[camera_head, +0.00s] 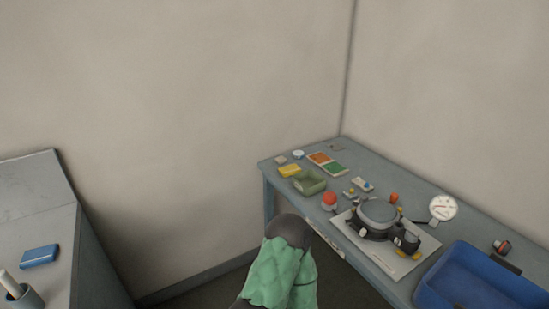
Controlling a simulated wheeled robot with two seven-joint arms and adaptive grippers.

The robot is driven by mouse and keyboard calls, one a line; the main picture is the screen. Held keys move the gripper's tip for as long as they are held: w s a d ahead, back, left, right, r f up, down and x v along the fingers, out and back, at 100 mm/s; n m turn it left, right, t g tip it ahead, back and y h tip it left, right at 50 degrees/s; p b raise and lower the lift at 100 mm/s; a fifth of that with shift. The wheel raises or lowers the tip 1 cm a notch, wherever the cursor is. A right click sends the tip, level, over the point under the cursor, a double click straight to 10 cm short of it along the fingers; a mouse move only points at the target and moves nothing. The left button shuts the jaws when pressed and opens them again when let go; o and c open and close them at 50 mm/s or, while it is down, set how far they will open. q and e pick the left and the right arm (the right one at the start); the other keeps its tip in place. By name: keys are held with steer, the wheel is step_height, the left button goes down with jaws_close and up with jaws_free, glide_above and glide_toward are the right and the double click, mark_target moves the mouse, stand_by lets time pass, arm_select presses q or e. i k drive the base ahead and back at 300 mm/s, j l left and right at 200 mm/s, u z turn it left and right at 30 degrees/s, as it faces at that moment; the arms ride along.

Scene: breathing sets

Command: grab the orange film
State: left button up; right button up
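A small flat orange film (319,158) lies near the far end of the grey-blue table (352,151). It sits beside a flat green piece (334,169), and both seem to be on a pale card or backing. Nothing covers the orange film from this view. Neither of my grippers is in view.
Around the film are a yellow block (290,170), a green container (309,182) and a red-topped item (330,199). A round dark device (378,214), a white gauge (443,207) and a blue tray (480,280) stand nearer. A grey cabinet (30,216) is at left.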

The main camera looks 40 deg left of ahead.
mark_target(320, 157)
steer(key=u, duration=1.1)
steer(key=i+j, duration=0.1)
steer(key=i+u, duration=0.05)
steer(key=i, duration=0.05)
